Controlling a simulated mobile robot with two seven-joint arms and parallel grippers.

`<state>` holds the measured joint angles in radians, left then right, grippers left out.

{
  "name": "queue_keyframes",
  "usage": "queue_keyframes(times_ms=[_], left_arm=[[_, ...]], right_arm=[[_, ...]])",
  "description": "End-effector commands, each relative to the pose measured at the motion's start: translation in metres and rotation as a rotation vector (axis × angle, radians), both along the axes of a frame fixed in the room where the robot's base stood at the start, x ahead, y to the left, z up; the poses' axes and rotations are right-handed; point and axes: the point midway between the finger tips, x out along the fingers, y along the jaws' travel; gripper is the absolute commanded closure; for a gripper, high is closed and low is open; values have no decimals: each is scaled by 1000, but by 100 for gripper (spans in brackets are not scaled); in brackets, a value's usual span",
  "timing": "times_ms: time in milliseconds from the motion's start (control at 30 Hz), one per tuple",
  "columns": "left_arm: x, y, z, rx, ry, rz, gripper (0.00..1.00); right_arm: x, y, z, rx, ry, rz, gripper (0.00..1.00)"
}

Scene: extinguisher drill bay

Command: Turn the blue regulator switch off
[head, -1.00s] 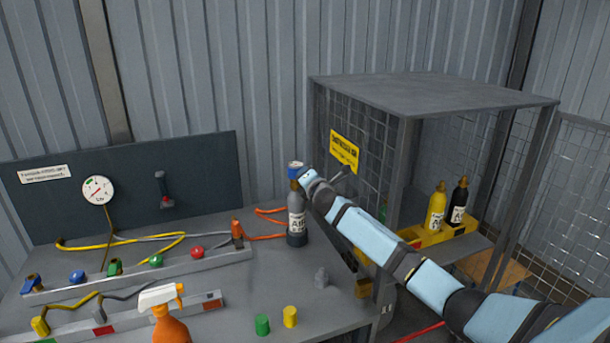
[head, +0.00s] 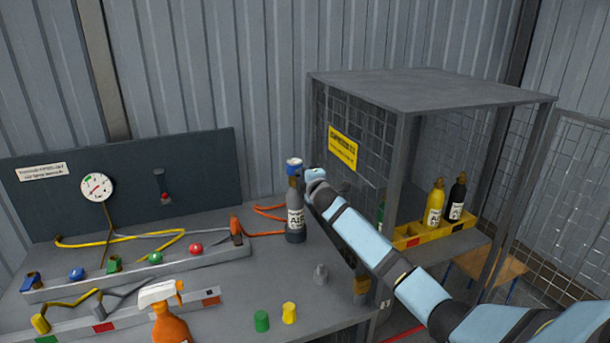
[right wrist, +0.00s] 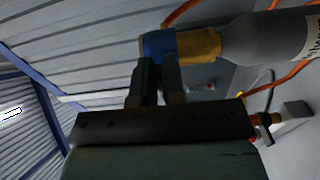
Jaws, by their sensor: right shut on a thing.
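A blue cap-like knob (head: 293,163) tops the brass neck of a grey bottle (head: 296,222) marked AIR, which stands upright at the bench's right. In the right wrist view the blue knob (right wrist: 158,46) and brass neck (right wrist: 198,44) are at my fingertips. My right gripper (head: 304,173) is shut on the blue knob from the right; its two fingers (right wrist: 159,66) sit close together at the knob's lower edge. Fingers and arm partly hide the contact in the head view. I cannot tell the knob's setting. My left gripper is out of view.
A rail (head: 140,278) with several coloured knobs and an orange spray bottle (head: 170,325) are at left. Green (head: 261,321) and yellow (head: 289,313) cylinders stand in front. A mesh cage (head: 430,90) stands close behind my right arm. An orange hose (head: 265,234) runs beside the bottle.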

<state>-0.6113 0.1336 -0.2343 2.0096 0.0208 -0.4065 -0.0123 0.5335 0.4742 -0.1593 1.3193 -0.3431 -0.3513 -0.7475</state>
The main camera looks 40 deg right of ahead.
Motion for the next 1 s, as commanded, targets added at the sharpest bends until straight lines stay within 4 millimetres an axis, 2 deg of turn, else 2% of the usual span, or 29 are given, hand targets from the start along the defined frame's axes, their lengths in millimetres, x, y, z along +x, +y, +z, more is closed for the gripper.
queue_keyframes(times_ms=[433,467,500,533,567,867,1000], left_arm=[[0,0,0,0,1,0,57],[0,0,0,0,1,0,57],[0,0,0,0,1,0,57],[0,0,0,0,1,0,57],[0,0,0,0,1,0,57],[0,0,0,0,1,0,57],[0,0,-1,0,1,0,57]], right_arm=[[0,0,0,8,-2,1,100],[0,0,0,8,-2,1,83],[0,0,0,8,-2,1,74],[0,0,0,8,-2,1,67],[0,0,0,8,-2,1,64],[-2,1,0,7,-2,1,64],[-15,4,-1,6,-2,2,64]])
